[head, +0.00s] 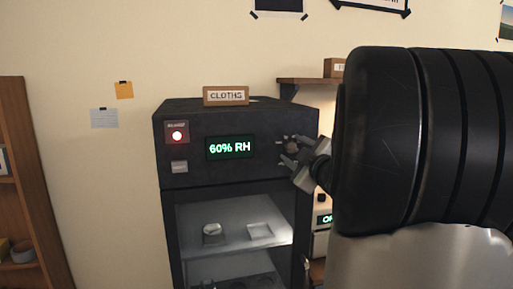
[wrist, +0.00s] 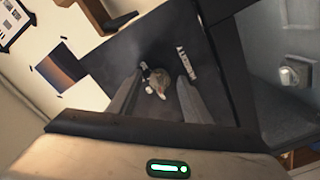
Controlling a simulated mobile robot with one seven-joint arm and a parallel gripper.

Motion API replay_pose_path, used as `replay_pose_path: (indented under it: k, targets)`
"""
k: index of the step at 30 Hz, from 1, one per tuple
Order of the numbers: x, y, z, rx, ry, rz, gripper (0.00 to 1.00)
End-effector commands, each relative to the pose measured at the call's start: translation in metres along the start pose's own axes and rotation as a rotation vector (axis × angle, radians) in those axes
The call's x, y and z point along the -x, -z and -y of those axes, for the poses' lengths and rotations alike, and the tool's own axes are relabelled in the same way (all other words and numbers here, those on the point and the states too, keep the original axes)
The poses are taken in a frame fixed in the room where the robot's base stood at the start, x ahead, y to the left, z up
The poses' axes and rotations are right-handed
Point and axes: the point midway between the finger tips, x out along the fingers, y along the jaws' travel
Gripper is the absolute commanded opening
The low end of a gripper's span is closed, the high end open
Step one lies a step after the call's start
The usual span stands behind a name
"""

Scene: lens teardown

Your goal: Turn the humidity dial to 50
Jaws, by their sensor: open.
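The dark cabinet (head: 235,178) has a green display (head: 230,148) reading 60% RH. The humidity dial (head: 292,145) sits on its front panel, right of the display, partly covered by my gripper. The dial's exact pointing is too small to read.
A lit red alarm button (head: 177,134) and a pale reset button (head: 180,167) are on the panel's left. A CLOTHS box (head: 226,96) stands on top. The open, lit lower compartment holds a jar (head: 212,234) and a small tray (head: 259,230). My arm covers the right side.

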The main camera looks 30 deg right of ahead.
Motion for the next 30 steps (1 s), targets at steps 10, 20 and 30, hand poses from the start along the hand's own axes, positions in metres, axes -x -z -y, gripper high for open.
replay_pose_path:
  k: [10, 20, 30]
  targets:
    - [0.0002, -0.0001, 0.0000, 0.000, 0.000, 0.000, 0.28]
    - [0.0001, 0.0003, -0.0003, -0.009, 0.000, 0.000, 0.04]
    - [-0.0003, 0.0023, -0.0012, -0.163, 0.002, -0.001, 0.04]
